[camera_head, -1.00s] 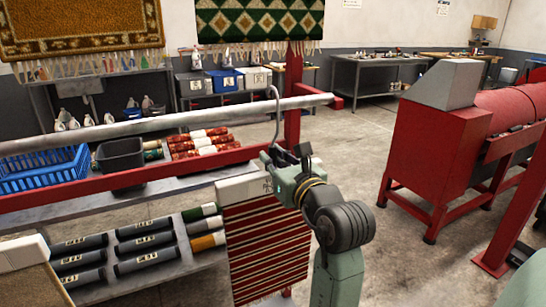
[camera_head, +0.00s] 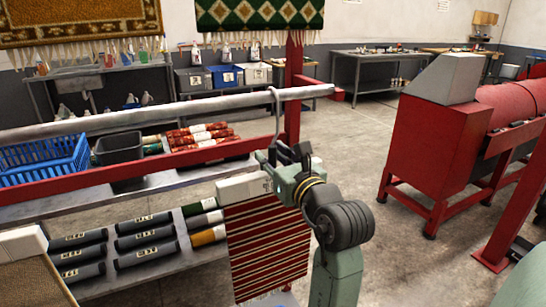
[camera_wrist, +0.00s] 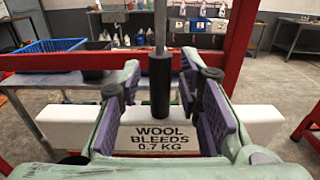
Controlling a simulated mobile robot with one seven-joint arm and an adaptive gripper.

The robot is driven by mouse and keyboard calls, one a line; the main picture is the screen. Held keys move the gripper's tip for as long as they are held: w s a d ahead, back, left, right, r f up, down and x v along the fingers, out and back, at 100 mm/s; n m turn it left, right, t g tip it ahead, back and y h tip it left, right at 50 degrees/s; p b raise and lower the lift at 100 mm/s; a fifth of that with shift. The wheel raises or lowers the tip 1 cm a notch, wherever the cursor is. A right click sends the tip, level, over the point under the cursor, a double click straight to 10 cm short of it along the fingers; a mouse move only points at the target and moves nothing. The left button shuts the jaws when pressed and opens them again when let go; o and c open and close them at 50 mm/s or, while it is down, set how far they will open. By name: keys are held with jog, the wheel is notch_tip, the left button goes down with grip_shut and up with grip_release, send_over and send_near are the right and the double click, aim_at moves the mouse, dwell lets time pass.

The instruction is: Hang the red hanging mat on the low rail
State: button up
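The red hanging mat (camera_head: 268,245) has dark and pale stripes and a white header bar (camera_head: 243,187), marked "WOOL BLEEDS 0.7 KG" in the wrist view (camera_wrist: 158,138). A thin metal hook (camera_head: 278,120) rises from the bar. Its bent top is at the low rail (camera_head: 190,110), a grey pipe, near the right end, and appears to be over it. The mat hangs upright below. My gripper (camera_head: 284,155) is around the hook's black grip (camera_wrist: 160,85). In the wrist view its fingers (camera_wrist: 160,100) stand open, with gaps on both sides of the grip.
A red post (camera_head: 293,85) and a red beam (camera_head: 130,165) stand by the rail. A blue basket (camera_head: 42,165), a black bin (camera_head: 120,150) and several rolls are on the shelf to the left. A red machine (camera_head: 425,150) stands right, with clear floor between.

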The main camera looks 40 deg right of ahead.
jog(key=shift+o, duration=0.4)
jog(key=v, duration=1.2)
jog(key=shift+a+r, duration=0.1)
jog(key=shift+a, duration=0.05)
